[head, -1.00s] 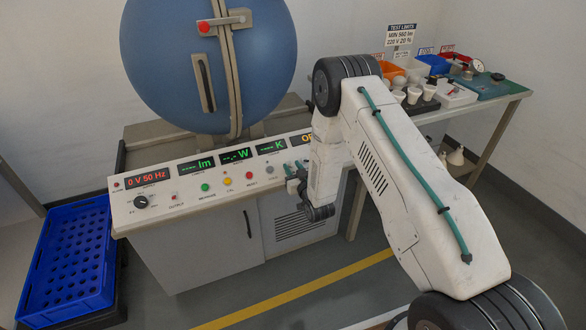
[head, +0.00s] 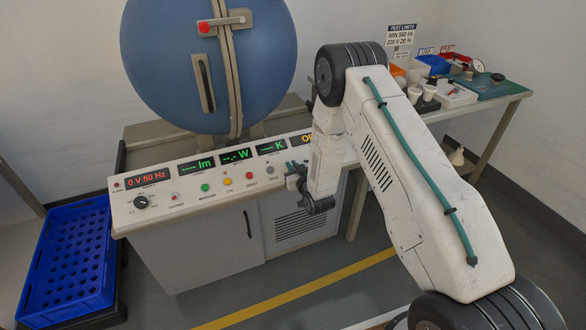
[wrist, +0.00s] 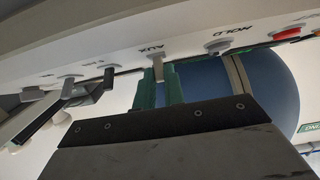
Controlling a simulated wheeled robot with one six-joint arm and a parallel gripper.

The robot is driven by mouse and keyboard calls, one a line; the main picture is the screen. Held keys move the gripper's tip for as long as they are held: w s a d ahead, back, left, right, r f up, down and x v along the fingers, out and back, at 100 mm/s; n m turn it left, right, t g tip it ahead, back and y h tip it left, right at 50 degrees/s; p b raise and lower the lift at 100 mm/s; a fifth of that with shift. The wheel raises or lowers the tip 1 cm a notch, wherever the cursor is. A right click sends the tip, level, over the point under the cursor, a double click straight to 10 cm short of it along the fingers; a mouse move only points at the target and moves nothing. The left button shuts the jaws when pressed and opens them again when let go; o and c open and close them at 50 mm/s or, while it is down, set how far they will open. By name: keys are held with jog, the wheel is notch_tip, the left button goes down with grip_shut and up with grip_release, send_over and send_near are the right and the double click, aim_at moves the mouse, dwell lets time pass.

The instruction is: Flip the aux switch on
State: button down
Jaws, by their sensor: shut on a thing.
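The aux switch is a small pale lever (wrist: 158,68) under the AUX label on the sloped white control panel (head: 190,207). In the wrist view it stands between the green fingertips of my gripper (wrist: 161,86), which are shut on it. In the head view my gripper (head: 294,174) is at the right part of the panel, and the switch is hidden there by the gripper and my arm. I cannot tell from these frames which position the lever is in.
Beside AUX in the wrist view are the grey HOLD button (wrist: 217,46) and dark angular handles (wrist: 72,95). Coloured buttons, a black knob (head: 141,202) and displays line the panel. A blue sphere (head: 210,60) stands behind; a blue crate (head: 68,255) is at left.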

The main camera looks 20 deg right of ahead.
aim_at(290, 158)
jog(key=g, duration=0.1)
jog(key=r+g, duration=0.1)
jog(key=w+g, duration=0.1)
jog(key=g, duration=0.1)
jog(key=shift+w+r+h, duration=0.1)
jog(key=shift+r+h, duration=0.15)
jog(key=shift+h, duration=0.05)
jog(key=g, duration=0.1)
jog(key=w+g, duration=0.1)
jog(key=g, duration=0.3)
jog(key=shift+w+a+r, duration=0.1)
jog(key=shift+w+r, duration=0.1)
jog(key=shift+r, duration=0.05)
jog(key=c, duration=1.5)
grip_release()
jog(key=v, duration=0.7)
jog(key=shift+s+a+r, duration=0.1)
jog(key=shift+s+r, duration=0.05)
jog(key=shift+r, duration=0.25)
